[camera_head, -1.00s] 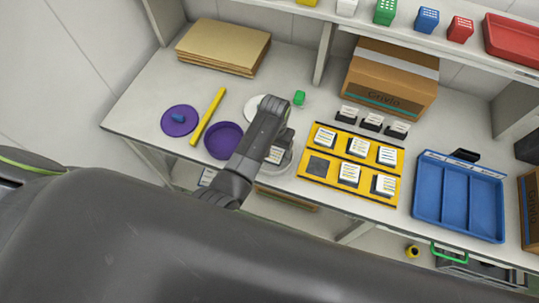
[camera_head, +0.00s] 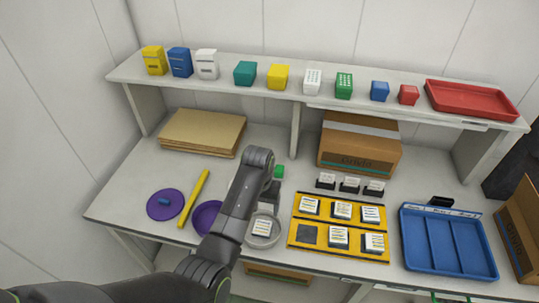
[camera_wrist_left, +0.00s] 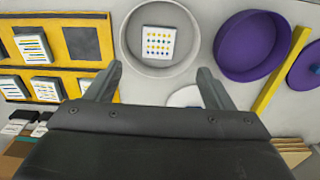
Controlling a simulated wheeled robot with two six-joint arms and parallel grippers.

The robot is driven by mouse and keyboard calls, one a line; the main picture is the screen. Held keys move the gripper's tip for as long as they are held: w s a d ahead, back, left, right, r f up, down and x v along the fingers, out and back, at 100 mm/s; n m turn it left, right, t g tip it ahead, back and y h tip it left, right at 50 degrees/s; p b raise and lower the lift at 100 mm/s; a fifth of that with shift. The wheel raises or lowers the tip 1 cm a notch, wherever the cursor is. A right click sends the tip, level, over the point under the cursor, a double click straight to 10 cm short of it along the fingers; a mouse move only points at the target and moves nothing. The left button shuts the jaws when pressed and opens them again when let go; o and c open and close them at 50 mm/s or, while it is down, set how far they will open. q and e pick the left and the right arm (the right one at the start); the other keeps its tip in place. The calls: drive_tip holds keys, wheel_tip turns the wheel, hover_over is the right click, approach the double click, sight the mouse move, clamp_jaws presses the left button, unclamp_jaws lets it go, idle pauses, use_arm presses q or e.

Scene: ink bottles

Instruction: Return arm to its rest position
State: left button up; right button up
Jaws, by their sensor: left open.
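My left gripper (camera_head: 272,198) is over the table, mostly hidden behind my own arm in the head view. In the left wrist view, its two fingers (camera_wrist_left: 160,72) are spread apart with nothing between them. A round grey-white dish (camera_head: 248,240) is just in front of the gripper and apart from it. It holds a bottle with a white, dotted top label (camera_head: 264,227). The dish (camera_wrist_left: 128,38) and the bottle (camera_wrist_left: 158,43) also show in the left wrist view. My right gripper is not in view.
A yellow rack (camera_head: 296,243) with several labelled bottles and a blue tray (camera_head: 420,250) are to the right. A purple dish (camera_head: 205,215), yellow bar (camera_head: 194,198) and purple lid (camera_head: 160,212) are to the left. A cardboard box (camera_head: 350,155) and shelf (camera_head: 215,88) stand behind.

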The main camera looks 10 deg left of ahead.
use_arm(q)
drive_tip(key=s+a+f+n+t, duration=0.2)
drive_tip(key=s+a+f, duration=0.2)
drive_tip(key=s+a, duration=0.9)
drive_tip(key=s+a+r+t+y, duration=0.1)
drive_tip(key=s+a+r, duration=0.3)
drive_tip(key=s, duration=0.5)
drive_tip(key=s+a+r+t+y, duration=0.1)
drive_tip(key=s+a+r, duration=0.2)
drive_tip(key=s, duration=0.6)
wheel_tip(320, 180, down, 31)
drive_tip(key=a+g+b, duration=0.2)
drive_tip(key=b, duration=0.6)
drive_tip(key=s+f+b, duration=0.3)
drive_tip(key=s+f, duration=0.4)
drive_tip(key=f, duration=0.5)
drive_tip(key=s+d+f+h+b, duration=0.1)
drive_tip(key=s+f+b, duration=0.2)
drive_tip(key=s+f, duration=0.5)
wheel_tip(320, 180, down, 4)
drive_tip(key=shift+s+d+r+g, duration=0.15)
drive_tip(key=shift+s+d+g, duration=0.15)
drive_tip(key=shift+g, duration=0.1)
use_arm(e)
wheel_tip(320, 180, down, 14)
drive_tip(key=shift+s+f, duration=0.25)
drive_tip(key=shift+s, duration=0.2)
